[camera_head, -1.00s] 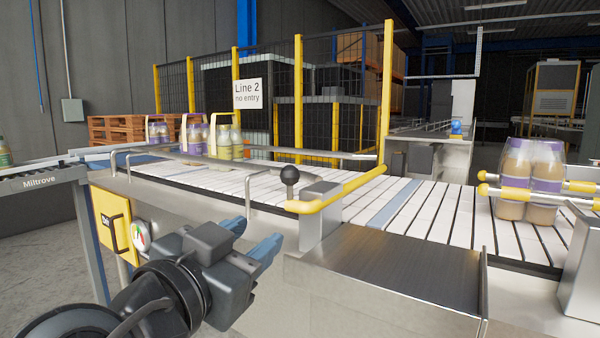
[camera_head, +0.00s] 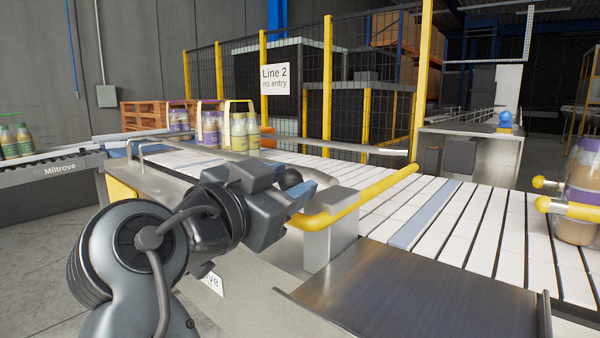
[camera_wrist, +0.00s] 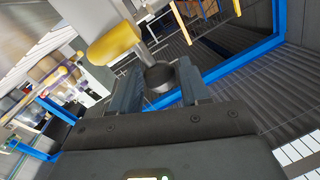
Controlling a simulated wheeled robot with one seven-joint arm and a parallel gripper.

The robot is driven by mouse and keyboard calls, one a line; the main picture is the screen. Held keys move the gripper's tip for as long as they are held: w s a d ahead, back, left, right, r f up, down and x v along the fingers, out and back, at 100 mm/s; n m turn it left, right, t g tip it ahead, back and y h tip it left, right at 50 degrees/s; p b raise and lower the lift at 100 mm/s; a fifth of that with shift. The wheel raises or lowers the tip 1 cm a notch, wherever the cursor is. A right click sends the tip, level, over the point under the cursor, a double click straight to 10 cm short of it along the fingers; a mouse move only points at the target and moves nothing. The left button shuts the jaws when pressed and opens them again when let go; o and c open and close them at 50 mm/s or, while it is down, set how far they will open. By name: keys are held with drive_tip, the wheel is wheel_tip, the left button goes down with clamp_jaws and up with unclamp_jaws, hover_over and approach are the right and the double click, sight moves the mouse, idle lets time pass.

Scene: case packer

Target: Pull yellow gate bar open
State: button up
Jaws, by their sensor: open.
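The yellow gate bar (camera_head: 372,192) reaches across the white slatted conveyor from a metal post at its near edge. Its near end bends round toward my gripper and carries a black ball knob (camera_head: 291,179). My gripper (camera_head: 292,203) is at that end, with the knob just beyond its fingers in the head view. In the wrist view the open fingers (camera_wrist: 160,92) have the dark round knob (camera_wrist: 160,78) between their tips. The bar's rounded yellow end (camera_wrist: 115,43) is just above the left finger. Whether the fingers touch the knob cannot be told.
The white conveyor (camera_head: 490,225) runs behind the post, with bottle packs (camera_head: 212,128) at left and another pack (camera_head: 582,190) at right by yellow-tipped rails. A flat metal plate (camera_head: 420,290) lies right of the post. A mesh fence (camera_head: 345,100) stands behind.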

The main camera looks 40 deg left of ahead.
drive_tip(key=w, duration=0.3)
drive_tip(key=shift+w+a, duration=0.1)
clamp_jaws()
idle(0.4)
